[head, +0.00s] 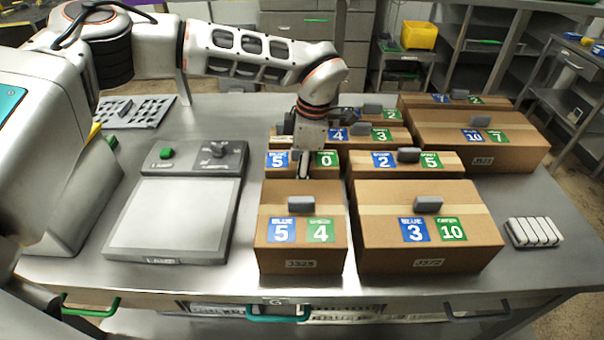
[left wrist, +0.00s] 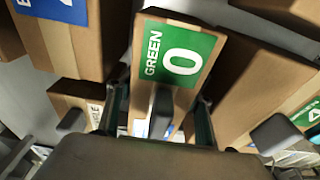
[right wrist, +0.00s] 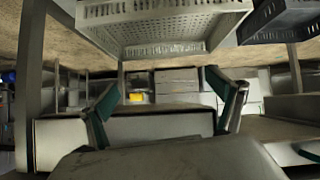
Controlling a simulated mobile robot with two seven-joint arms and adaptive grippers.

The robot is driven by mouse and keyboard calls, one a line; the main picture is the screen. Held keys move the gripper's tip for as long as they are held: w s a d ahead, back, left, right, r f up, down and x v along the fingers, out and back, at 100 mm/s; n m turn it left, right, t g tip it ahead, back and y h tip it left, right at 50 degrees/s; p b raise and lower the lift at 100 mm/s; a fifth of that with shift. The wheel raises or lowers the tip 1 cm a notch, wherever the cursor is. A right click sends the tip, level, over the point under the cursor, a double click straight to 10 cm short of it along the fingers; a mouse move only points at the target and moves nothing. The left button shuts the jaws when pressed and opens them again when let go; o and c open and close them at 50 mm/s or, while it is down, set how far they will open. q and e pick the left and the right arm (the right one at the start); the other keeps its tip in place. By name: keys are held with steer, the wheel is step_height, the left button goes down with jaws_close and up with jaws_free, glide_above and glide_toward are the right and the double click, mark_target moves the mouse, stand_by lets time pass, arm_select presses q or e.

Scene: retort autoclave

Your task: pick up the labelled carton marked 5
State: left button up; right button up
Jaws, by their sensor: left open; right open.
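Several cartons carry a blue and a green number, each with a grey block handle on top. The blue 5, green 0 carton (head: 277,160) stands mid-table; its green 0 face also shows in the left wrist view (left wrist: 178,55). My left gripper (head: 303,168) is open above it, with the grey handle (left wrist: 161,110) between its fingers in the left wrist view. I cannot tell whether they touch it. Nearer stands the blue 5, green 4 carton (head: 302,242). Right of the gripper is the blue 2, green 5 carton (head: 447,165). My right gripper (right wrist: 165,95) is open and empty, outside the head view.
The blue 3, green 10 carton (head: 380,235) stands at the front right, the blue 10, green 7 carton (head: 520,155) behind it. A scale (head: 170,220) is left of the cartons. White bars (head: 534,232) lie at right. The right wrist view shows a perforated basket (right wrist: 165,25) overhead.

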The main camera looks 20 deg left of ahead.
arm_select(q)
steer(key=shift+f, duration=0.35)
steer(key=c, duration=1)
steer(key=shift+r, duration=0.15)
